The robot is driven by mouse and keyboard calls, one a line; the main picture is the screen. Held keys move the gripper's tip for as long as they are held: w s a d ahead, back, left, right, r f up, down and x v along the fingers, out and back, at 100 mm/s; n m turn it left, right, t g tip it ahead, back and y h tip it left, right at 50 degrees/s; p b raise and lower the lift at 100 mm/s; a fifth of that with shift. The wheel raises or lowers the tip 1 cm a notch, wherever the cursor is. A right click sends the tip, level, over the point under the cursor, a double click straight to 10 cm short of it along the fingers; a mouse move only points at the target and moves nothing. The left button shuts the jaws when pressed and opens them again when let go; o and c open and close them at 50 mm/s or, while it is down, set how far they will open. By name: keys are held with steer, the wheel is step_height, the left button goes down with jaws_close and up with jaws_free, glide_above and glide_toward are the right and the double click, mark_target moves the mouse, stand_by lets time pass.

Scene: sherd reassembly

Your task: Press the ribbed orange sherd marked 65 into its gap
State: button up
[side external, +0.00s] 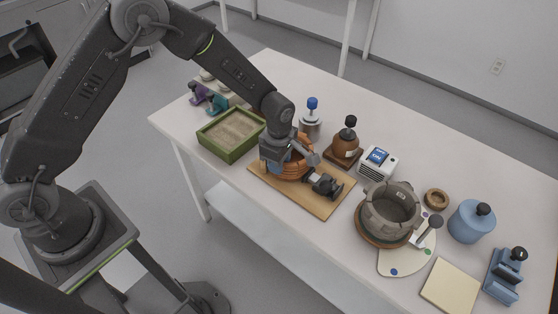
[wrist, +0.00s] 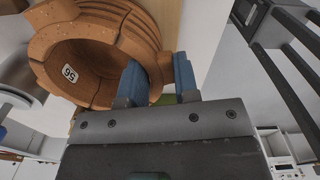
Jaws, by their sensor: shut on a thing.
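The ribbed orange vessel (side external: 294,170) stands on a wooden board (side external: 321,207), and it fills the upper left of the wrist view (wrist: 108,45). A white label (wrist: 69,73) with two digits shows on its inner face; the digits are turned and hard to read. My gripper (side external: 274,162) is down at the vessel's left side. In the wrist view its blue fingers (wrist: 160,80) are shut on the orange sherd (wrist: 162,62) at the vessel's wall, one finger on the inside. The fingers hide part of the sherd, and I cannot tell whether it sits flush with the wall.
A black clamp-like tool (side external: 325,186) lies beside the vessel. A green sand tray (side external: 230,152) is to the left.

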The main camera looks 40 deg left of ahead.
steer(key=o, duration=0.9)
step_height(320, 180, up, 14)
steer(key=shift+f, duration=0.1)
stand_by(0.3)
